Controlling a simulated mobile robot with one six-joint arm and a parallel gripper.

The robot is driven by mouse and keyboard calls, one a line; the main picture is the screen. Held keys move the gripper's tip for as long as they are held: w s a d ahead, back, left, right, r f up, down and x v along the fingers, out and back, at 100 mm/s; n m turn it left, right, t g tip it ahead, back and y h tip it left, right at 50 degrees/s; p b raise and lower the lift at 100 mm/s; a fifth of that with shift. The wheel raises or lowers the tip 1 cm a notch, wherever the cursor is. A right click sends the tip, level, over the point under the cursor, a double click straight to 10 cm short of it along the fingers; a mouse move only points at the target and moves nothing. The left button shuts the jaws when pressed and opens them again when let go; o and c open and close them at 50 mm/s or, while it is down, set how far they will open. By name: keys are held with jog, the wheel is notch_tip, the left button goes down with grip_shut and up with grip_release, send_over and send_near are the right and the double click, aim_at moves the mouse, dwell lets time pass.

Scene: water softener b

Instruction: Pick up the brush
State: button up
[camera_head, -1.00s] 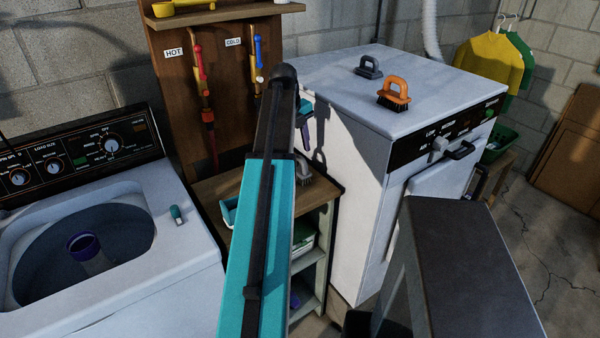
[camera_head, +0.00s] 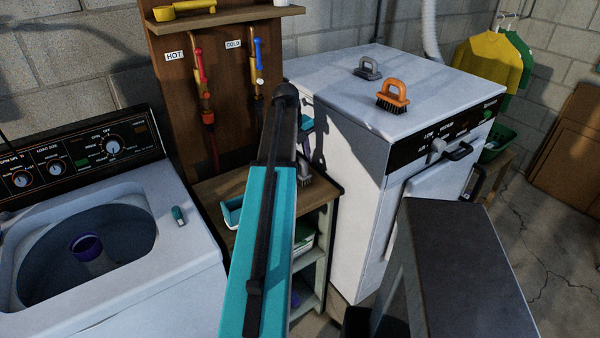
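Three brushes show. An orange-handled brush (camera_head: 392,96) with dark bristles stands on top of the white dryer (camera_head: 350,84). A grey brush (camera_head: 368,68) stands behind it to the left. Another grey brush (camera_head: 305,172) shows by the wooden stand, partly covered by my teal and black arm; I cannot tell what it rests on. My arm rises up the middle of the picture, left of the dryer. My gripper is hidden behind the arm, so its fingers and anything in them cannot be seen.
A washer (camera_head: 168,262) with an open tub stands at left; a small teal item (camera_head: 179,215) lies on its rim. A low wooden stand (camera_head: 212,188) with a teal tray (camera_head: 231,213) sits between the machines. Open floor (camera_head: 560,250) lies at right.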

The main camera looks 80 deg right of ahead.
jog(key=shift+c, duration=0.3)
grip_shut()
jog(key=shift+w+r, duration=0.1)
jog(key=shift+r, duration=0.1)
dwell(0.4)
jog(key=shift+w+a+r+b, duration=0.1)
jog(key=shift+b, duration=0.35)
notch_tip(320, 180, up, 10)
jog(key=shift+r+b, duration=0.25)
jog(key=shift+b, duration=0.7)
jog(key=w+a+b, duration=0.3)
jog(key=w+a, duration=1)
jog(key=w, duration=0.1)
jog(key=shift+w+a+r+b, duration=0.15)
jog(key=shift+a+r+b, duration=0.1)
jog(key=shift+b, duration=0.1)
